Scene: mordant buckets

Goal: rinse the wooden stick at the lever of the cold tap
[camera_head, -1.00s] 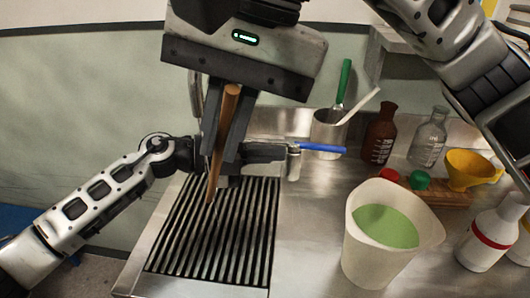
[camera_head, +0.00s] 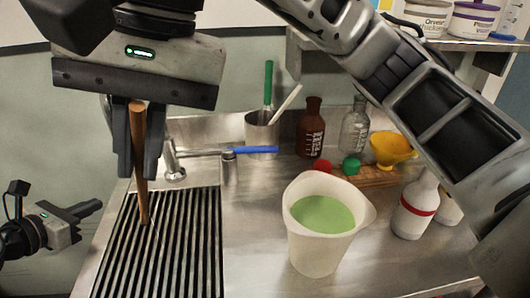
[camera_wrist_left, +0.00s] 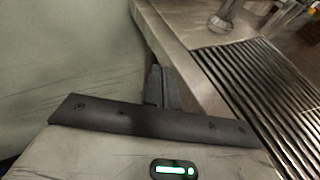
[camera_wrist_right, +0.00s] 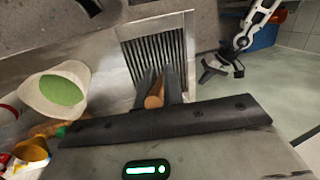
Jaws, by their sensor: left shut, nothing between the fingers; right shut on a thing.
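My right gripper (camera_head: 140,172) is shut on the wooden stick (camera_head: 139,150), which points down over the drain grate (camera_head: 190,250). I cannot tell whether its tip touches the slats. In the right wrist view the stick (camera_wrist_right: 155,93) shows end-on between the fingers. The cold tap (camera_head: 173,163) stands behind the grate, right of the stick and apart from it. Its blue lever (camera_head: 256,150) points right. I see no water stream. My left gripper (camera_head: 88,210) is shut and empty, left of the counter; its fingers (camera_wrist_left: 160,88) also show in the left wrist view.
A white jug of green liquid (camera_head: 294,232) stands right of the grate. Behind are a steel cup (camera_head: 258,132) with a green-handled tool, a brown bottle (camera_head: 312,130), a clear bottle (camera_head: 354,132) and a yellow funnel (camera_head: 392,148). A white bottle (camera_head: 412,212) stands at right.

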